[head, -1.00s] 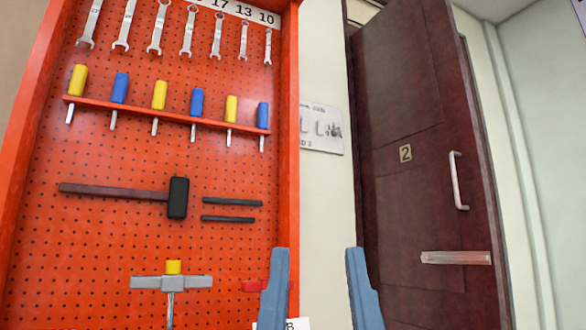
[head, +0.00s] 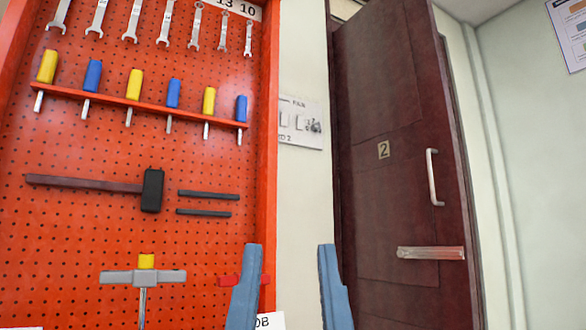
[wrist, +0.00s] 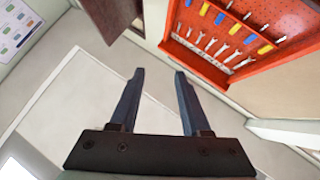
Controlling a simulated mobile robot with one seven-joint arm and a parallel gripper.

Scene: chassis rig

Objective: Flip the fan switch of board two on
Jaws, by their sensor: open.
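Board two is a pale switch plate (head: 301,122) on the cream wall, between the red tool panel and the dark door. It carries a "FAN" label at the top and text ending in "D 2" below. Its left part is hidden behind the panel's edge. The switches are too small to tell which way they are set. My gripper (head: 290,285) is open and empty, low in the head view, below the plate and apart from it. In the wrist view my gripper (wrist: 156,98) shows its two blue-grey fingers spread, with nothing between them; the switch plate cannot be made out there.
A red pegboard (head: 100,225) with spanners, screwdrivers and hammers fills the left side, and its raised edge stands beside the plate. A dark door (head: 400,150) marked 2, with a metal handle (head: 433,177), stands at right. A poster (wrist: 18,28) hangs on the wall.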

